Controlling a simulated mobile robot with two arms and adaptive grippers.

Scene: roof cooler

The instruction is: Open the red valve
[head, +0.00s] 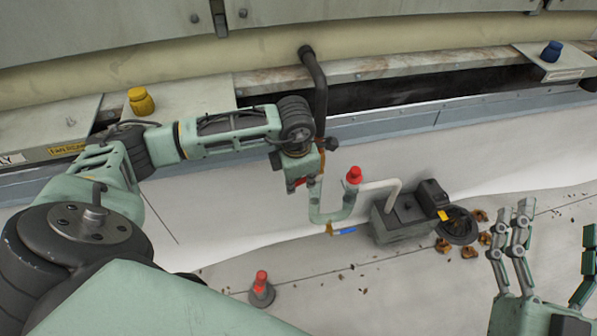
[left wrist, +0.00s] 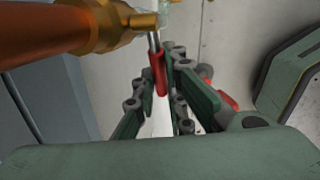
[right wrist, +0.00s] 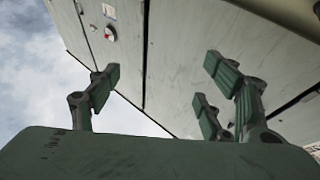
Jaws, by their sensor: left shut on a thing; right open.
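The red valve handle (left wrist: 158,75) is a short red lever on a metal stem below a brass fitting (left wrist: 142,20) in the left wrist view. My left gripper (left wrist: 166,85) is shut on this lever, with its fingers on either side of it. In the head view, my left gripper (head: 298,172) is at the dark vertical pipe (head: 315,85), and a bit of red shows beside it; the hand hides most of the valve. My right gripper (head: 545,245) is open and empty at the lower right. It also shows open in the right wrist view (right wrist: 165,90).
A red-topped fitting (head: 261,285) stands on the roof.

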